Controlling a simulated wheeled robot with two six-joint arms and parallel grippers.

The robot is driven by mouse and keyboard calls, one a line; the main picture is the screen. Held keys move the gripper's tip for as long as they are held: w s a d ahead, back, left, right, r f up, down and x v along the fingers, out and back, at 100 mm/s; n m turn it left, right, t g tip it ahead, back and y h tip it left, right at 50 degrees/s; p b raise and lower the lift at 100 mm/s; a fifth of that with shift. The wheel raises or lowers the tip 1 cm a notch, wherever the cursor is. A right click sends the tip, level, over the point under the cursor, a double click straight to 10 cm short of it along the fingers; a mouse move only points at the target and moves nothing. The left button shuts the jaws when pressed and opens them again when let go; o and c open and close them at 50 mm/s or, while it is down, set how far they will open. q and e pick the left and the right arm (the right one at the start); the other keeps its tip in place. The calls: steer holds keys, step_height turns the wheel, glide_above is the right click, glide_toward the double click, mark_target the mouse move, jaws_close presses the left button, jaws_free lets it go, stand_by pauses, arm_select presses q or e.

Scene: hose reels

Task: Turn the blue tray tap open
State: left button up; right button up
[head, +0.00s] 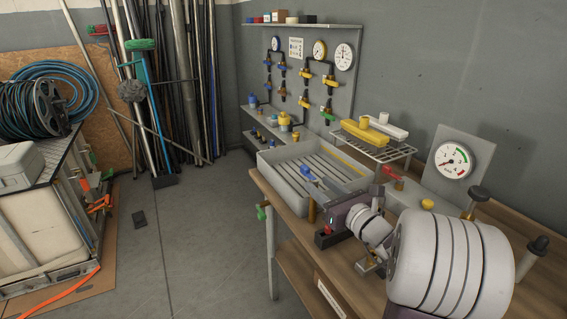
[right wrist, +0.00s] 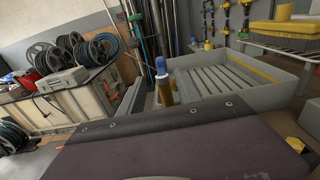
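The tray tap has a blue handle (head: 309,173) and a brass body (head: 311,211), at the near end of the grey tray (head: 263,172). In the right wrist view the blue handle (right wrist: 161,66) stands above the brass body (right wrist: 165,93), just beyond my gripper. My right gripper (head: 334,220) is dark purple and close beside the tap on its right. I cannot tell whether it touches the tap. Its dark body fills the lower right wrist view, and its fingertips cannot be made out. My left gripper is not in view.
The wooden bench (head: 283,203) carries the tray. A gauge panel (head: 459,160), a red-handled valve (head: 392,176) and a rack with a yellow brush (head: 365,134) stand behind my right arm. A hose reel (head: 40,108) is far left. The floor between is mostly clear.

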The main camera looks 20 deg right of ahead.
mark_target(308, 171)
steer(key=w, duration=0.8)
steer(key=shift+w+a+r, duration=0.2)
steer(key=shift+w+r, duration=0.1)
steer(key=shift+w, duration=0.1)
jaws_close()
